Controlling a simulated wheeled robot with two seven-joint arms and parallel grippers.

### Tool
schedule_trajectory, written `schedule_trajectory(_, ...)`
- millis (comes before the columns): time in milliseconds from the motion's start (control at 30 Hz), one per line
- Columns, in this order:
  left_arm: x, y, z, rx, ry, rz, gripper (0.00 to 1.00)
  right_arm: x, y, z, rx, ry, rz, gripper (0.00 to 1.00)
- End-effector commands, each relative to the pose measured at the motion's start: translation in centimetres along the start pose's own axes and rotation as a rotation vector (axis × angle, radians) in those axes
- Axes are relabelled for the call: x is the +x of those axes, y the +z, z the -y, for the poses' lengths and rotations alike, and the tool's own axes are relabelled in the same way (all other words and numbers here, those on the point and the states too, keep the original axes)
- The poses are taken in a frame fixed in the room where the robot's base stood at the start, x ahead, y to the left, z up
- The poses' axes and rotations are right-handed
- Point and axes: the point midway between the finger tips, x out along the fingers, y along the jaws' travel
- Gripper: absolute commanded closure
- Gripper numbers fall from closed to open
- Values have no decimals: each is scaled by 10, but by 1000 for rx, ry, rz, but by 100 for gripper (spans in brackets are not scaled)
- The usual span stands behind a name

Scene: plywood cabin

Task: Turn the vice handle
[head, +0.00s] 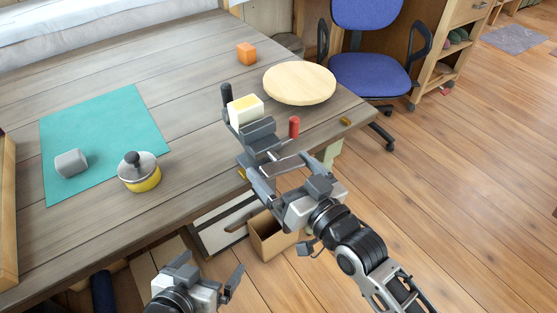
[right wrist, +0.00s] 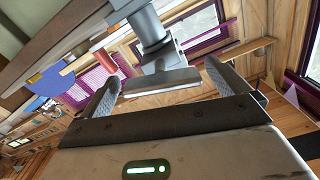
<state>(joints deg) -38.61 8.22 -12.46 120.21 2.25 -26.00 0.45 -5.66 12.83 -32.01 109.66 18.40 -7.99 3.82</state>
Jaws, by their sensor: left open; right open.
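The grey vice (head: 258,133) is at the table's front right edge. In the right wrist view its round screw (right wrist: 150,28) comes down from the top, with a flat grey handle bar (right wrist: 160,82) below it. My right gripper (head: 270,172) is open just in front of the vice. In the right wrist view its two fingers stand on either side of the handle bar; I cannot tell whether they touch it. In the head view the handle is hard to tell from the fingers. My left gripper (head: 208,270) is open and empty, low in front of the table.
Near the vice are a yellow-white block (head: 245,109), a black cylinder (head: 227,94), a red cylinder (head: 294,127) and a round wooden board (head: 299,83). A yellow pot (head: 140,178) and a grey block (head: 71,163) are further left. An open box (head: 268,240) is below.

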Motion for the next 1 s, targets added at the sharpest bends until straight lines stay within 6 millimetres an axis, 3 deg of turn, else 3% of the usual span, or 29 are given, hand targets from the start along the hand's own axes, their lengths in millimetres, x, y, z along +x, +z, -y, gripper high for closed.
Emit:
schedule_trajectory(200, 0, 1, 0, 1, 0, 2, 2, 20, 0, 0, -1, 1, 0, 0)
schedule_trajectory(500, 0, 1, 0, 3, 0, 2, 2, 22, 0, 0, -1, 1, 1, 0)
schedule_trajectory(533, 0, 1, 0, 4, 0, 2, 2, 22, 0, 0, -1, 1, 1, 3)
schedule_trajectory(667, 0, 1, 0, 3, 0, 2, 2, 22, 0, 0, -1, 1, 1, 39)
schedule_trajectory(1000, -4, -4, 1, 16, -5, 9, 2, 22, 0, 0, -124, -1, 2, 41)
